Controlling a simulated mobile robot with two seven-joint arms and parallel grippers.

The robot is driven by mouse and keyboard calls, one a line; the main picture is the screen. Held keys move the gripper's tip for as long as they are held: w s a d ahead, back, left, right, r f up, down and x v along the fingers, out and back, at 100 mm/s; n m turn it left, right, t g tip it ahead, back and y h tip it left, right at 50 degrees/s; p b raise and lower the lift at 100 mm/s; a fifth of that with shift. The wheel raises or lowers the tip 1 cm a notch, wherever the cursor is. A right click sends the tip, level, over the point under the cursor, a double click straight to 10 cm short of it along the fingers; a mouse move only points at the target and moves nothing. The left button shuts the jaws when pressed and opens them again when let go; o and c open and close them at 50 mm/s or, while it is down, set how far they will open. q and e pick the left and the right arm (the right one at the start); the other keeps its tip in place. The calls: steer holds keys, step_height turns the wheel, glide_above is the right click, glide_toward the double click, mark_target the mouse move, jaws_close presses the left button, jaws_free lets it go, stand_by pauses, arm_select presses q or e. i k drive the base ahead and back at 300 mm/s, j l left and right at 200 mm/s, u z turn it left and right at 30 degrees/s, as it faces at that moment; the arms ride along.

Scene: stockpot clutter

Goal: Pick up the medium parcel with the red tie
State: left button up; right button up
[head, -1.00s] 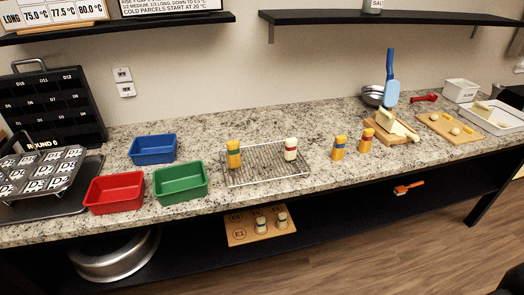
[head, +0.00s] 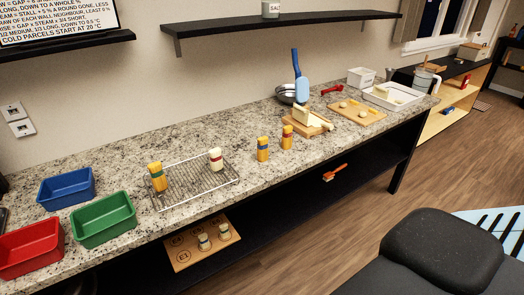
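Several small upright parcels with coloured ties stand on the counter (head: 330,150). On the wire rack (head: 190,190) are a yellow parcel (head: 158,177) with a green-blue band and a cream parcel (head: 216,159) with a reddish band. To the right of the rack stand a yellow parcel (head: 263,149) with a blue band and an orange-yellow parcel (head: 287,137) whose band looks reddish but is too small to be sure. Which is medium I cannot tell. Two cream parcels stand on a wooden board (head: 185,254) on the lower shelf. Neither gripper is in view.
Blue (head: 67,190), green (head: 103,220) and red (head: 30,248) bins stand at left. Cutting boards (head: 356,111), a bowl (head: 286,94) and a white tray (head: 394,97) stand at the far right. A dark rounded shape fills the lower right.

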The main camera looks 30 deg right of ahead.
mark_target(287, 133)
steer(key=z, duration=1.25)
steer(key=i+j+z, duration=0.1)
steer(key=i+z, duration=0.25)
steer(key=i+j+z, duration=0.45)
steer(key=z, duration=0.2)
steer(key=i+j, duration=0.05)
steer(key=i, duration=0.05)
